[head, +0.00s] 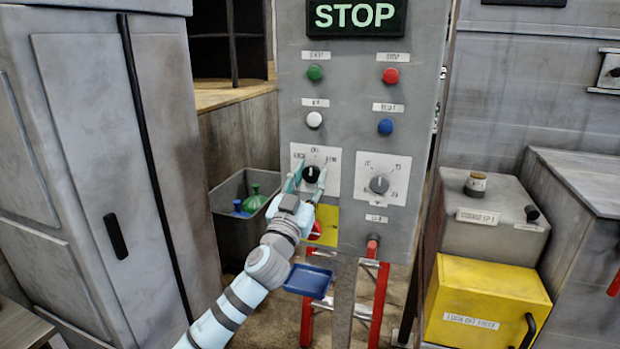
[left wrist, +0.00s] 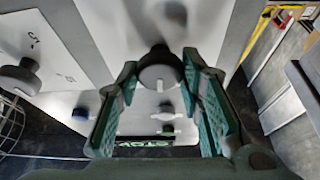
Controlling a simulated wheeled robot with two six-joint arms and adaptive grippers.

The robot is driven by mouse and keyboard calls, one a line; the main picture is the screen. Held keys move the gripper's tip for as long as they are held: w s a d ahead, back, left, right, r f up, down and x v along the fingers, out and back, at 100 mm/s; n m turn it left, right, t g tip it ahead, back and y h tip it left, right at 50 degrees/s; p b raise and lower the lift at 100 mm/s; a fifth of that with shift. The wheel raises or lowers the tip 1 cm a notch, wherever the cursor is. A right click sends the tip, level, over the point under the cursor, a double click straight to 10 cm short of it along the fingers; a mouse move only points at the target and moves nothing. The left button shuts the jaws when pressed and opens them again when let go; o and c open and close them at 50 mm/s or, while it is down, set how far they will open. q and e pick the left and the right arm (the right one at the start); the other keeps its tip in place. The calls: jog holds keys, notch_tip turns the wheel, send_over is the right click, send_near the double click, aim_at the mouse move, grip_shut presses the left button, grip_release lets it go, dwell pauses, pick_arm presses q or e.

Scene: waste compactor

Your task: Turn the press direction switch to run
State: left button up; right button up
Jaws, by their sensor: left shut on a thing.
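The press direction switch is a black rotary knob (head: 311,174) on a white plate (head: 332,193) at the left of the grey control panel. Small labels surround it and are hard to read; which way its pointer faces is hidden. My left gripper (head: 309,178) reaches up from below, with one finger on each side of the knob, shut on it. In the left wrist view the knob (left wrist: 160,70) sits between the green-padded fingertips (left wrist: 160,66). My right gripper does not show.
A second knob (head: 379,184) is on the plate to the right. Green (head: 315,73), red (head: 390,76), white (head: 314,119) and blue (head: 385,126) buttons are above, under a lit STOP sign (head: 356,16). A blue tray (head: 308,281) lies below.

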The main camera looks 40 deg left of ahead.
pick_arm(q)
jog(key=m+h, duration=0.1)
jog(key=m, duration=0.2)
jog(key=shift+h+p, duration=0.3)
jog(key=m+h+p, duration=0.1)
jog(key=m+h, duration=0.1)
jog(key=m, duration=0.2)
jog(key=shift+r+p, duration=0.15)
jog(key=shift+p, duration=0.2)
jog(key=m+h+p, duration=0.1)
jog(key=m+p, duration=0.1)
jog(key=m, duration=0.1)
jog(key=shift+a+r+h, duration=0.1)
jog(key=shift+h, duration=0.2)
jog(key=shift+f+m+g+h+p, duration=0.15)
jog(key=shift+m+h+p, duration=0.1)
jog(key=shift+m+p, duration=0.5)
jog(key=shift+f+m+g+h+p, duration=0.15)
jog(key=shift+m+h+p, duration=0.1)
jog(key=shift+m+p, duration=0.45)
jog(key=shift+r, duration=0.1)
jog(key=o, duration=1.1)
jog(key=shift+o, duration=0.2)
